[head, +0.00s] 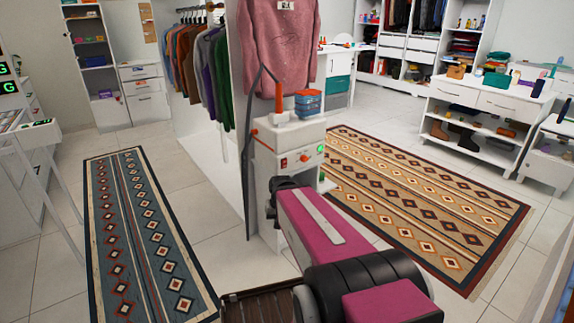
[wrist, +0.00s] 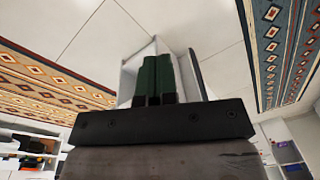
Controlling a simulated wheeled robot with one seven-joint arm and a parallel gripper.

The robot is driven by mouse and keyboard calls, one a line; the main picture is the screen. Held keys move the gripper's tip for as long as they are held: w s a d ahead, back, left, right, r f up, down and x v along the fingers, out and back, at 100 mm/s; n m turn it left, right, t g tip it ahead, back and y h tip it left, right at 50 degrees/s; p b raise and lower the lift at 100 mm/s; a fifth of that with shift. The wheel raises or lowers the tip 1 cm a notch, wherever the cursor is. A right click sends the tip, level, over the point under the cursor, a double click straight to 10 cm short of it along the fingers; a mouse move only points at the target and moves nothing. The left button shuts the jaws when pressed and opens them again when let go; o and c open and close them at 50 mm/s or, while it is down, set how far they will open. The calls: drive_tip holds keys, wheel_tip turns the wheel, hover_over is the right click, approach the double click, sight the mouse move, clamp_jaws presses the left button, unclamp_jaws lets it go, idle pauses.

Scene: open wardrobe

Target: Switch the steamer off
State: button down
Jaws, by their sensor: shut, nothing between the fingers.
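The steamer (head: 288,140) is a white box-shaped unit in the head view, below a hanging pink top. In the head view my arm reaches to just below the panel and hides the fingertips. I cannot tell whether they touch the steamer.
A blue container (head: 308,102) sits on the steamer's top. The pink top (head: 285,45) hangs above. A blue patterned rug (head: 140,230) lies left and a tan rug (head: 420,195) right. Clothes hang on a rail (head: 200,60) behind.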

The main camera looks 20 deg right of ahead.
drive_tip(key=w+d+r+m+t+y, duration=0.2)
drive_tip(key=w+d+r+m+t, duration=0.6)
drive_tip(key=w+d+r+m, duration=0.4)
drive_tip(key=w+d+r, duration=0.3)
drive_tip(key=w+d, duration=0.1)
drive_tip(key=shift+w+m+t+y, duration=0.25)
drive_tip(key=shift+m+t+y, duration=0.05)
drive_tip(key=shift+t, duration=0.1)
drive_tip(key=shift+d+f, duration=0.1)
approach(285, 164)
drive_tip(key=s+f+x, duration=0.1)
drive_tip(key=x, duration=0.4)
drive_tip(key=shift+w+a+r, duration=0.1)
drive_tip(key=shift+w+a, duration=0.15)
drive_tip(key=shift+w, duration=0.8)
